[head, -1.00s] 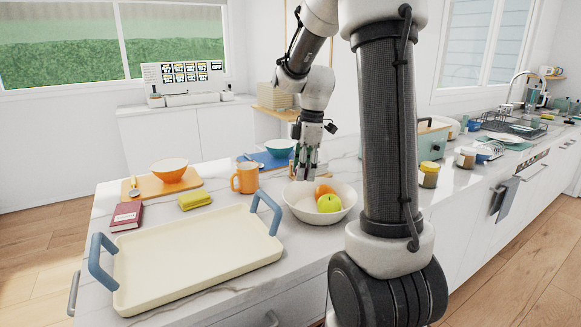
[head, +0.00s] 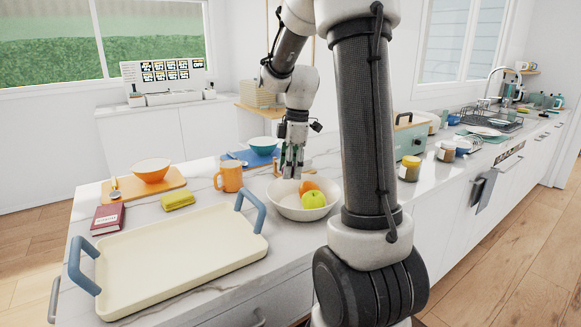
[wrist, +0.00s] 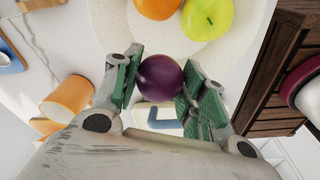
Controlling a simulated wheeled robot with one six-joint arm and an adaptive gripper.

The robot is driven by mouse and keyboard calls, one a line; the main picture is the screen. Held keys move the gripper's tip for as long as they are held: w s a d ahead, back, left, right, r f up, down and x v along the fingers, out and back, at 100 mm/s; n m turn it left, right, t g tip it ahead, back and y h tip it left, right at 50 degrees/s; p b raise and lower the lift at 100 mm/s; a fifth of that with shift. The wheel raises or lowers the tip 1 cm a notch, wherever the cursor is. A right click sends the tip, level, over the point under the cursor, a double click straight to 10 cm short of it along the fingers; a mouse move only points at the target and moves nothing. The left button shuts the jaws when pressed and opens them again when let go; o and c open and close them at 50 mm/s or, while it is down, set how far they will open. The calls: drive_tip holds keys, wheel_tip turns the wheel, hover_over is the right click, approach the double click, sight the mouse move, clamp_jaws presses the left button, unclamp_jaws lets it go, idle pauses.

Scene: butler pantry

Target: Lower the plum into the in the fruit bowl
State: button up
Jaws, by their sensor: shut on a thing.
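The dark purple plum (wrist: 160,78) is between the green-padded fingers of my gripper (wrist: 160,88) in the wrist view. My gripper (head: 292,172) is shut on it, and in the head view it points down at the back rim of the bowl. The plum cannot be made out in the head view. The white fruit bowl (head: 306,214) stands on the counter with an orange (head: 309,186) and a green apple (head: 313,199) in it. In the wrist view the bowl (wrist: 112,22) lies beyond the plum, with the orange (wrist: 158,5) and the apple (wrist: 207,17).
An orange mug (head: 230,178) stands left of the bowl. A cream tray (head: 180,262) with blue handles lies in front. A yellow sponge (head: 178,201), a red book (head: 108,218), an orange bowl (head: 151,171) and a teal bowl (head: 263,146) are also on the counter.

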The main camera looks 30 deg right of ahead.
hover_over(291, 206)
drive_tip(key=shift+w+f, duration=0.15)
drive_tip(key=shift+f, duration=2.3)
drive_tip(key=shift+f, duration=0.15)
drive_tip(key=o, duration=1.1)
